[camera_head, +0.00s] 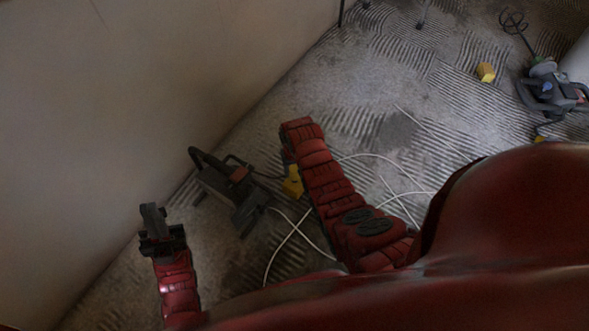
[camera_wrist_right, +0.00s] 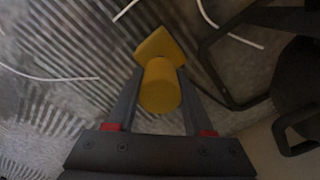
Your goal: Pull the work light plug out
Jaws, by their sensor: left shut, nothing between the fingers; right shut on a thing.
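A dark work light (camera_head: 224,184) with a tubular frame lies on the floor by the wall. A yellow plug (camera_head: 292,187) is beside it, partly behind my right forearm. In the right wrist view the plug (camera_wrist_right: 160,84) is a yellow cylinder with a squarer yellow part at its far end; I cannot tell whether that part is a separate socket. My right gripper (camera_wrist_right: 160,88) is shut on the yellow cylinder, one finger on each side. In the head view its fingers are hidden by my arm. My left gripper (camera_head: 151,210) is shut and empty, left of the work light.
White cables (camera_head: 283,243) loop over the ridged grey floor around my right arm. The bare wall (camera_head: 150,90) rises close on the left. A mixer-like tool (camera_head: 549,88) and another yellow block (camera_head: 486,72) lie at the upper right. Floor at the upper middle is mostly clear.

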